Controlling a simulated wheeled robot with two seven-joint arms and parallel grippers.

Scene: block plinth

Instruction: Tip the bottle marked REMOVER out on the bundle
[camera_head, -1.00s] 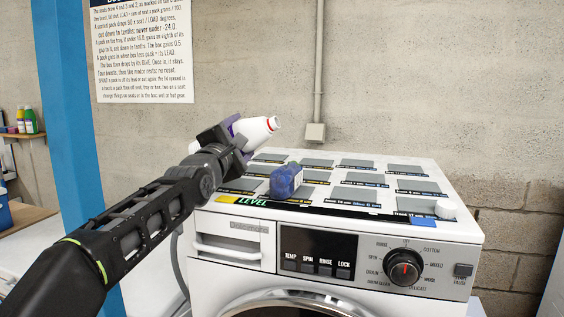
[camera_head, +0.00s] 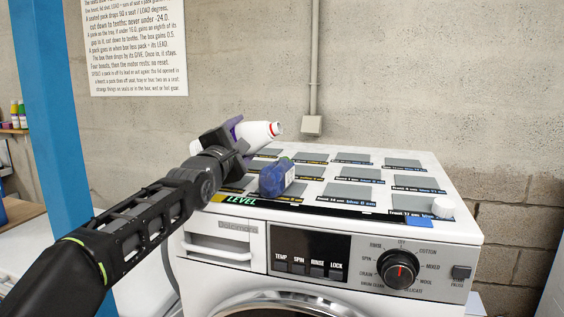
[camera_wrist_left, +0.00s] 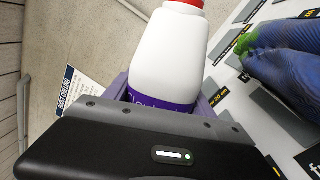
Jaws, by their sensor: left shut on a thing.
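My left gripper (camera_head: 232,136) is shut on a white bottle (camera_head: 256,131) with a red ring at its neck and a purple label. It holds the bottle tilted, neck to the right, above the washing machine top. The bottle also shows in the left wrist view (camera_wrist_left: 170,55), where its label is mostly hidden and I cannot read REMOVER on it. The blue bundle (camera_head: 276,178) lies on the machine top, just below and right of the bottle, apart from it. In the left wrist view the bundle (camera_wrist_left: 290,65) has a green patch at one end. My right gripper is out of view.
The washing machine (camera_head: 224,247) has grey marked squares on its top. A white cap-like piece (camera_head: 443,207) and a blue square (camera_head: 419,222) sit at its front right. A printed notice (camera_head: 133,45) hangs on the wall behind.

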